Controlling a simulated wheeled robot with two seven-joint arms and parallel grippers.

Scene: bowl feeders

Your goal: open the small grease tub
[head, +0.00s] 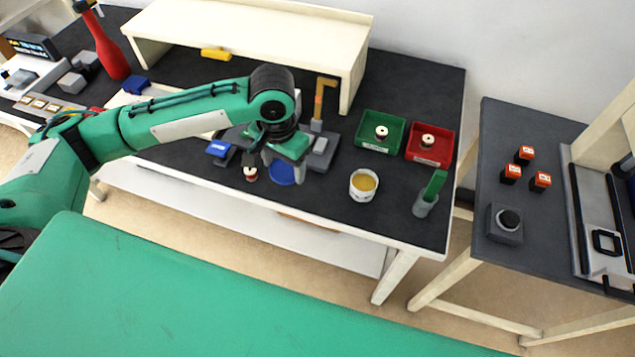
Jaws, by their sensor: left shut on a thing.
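The small grease tub (361,194) is a white round tub standing on the dark worktop, near its front edge. It has no lid on, and yellow grease (364,182) shows inside. My left gripper (284,168) is to the left of the tub, pointing down at the worktop. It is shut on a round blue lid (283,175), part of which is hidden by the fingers. I cannot tell whether the lid touches the worktop. My right gripper is out of view.
A white-and-red spool (251,173) stands just left of the lid. A green tray (381,132) and a red tray (430,143), each with a spool, sit behind the tub. A cream shelf (250,25) spans the back.

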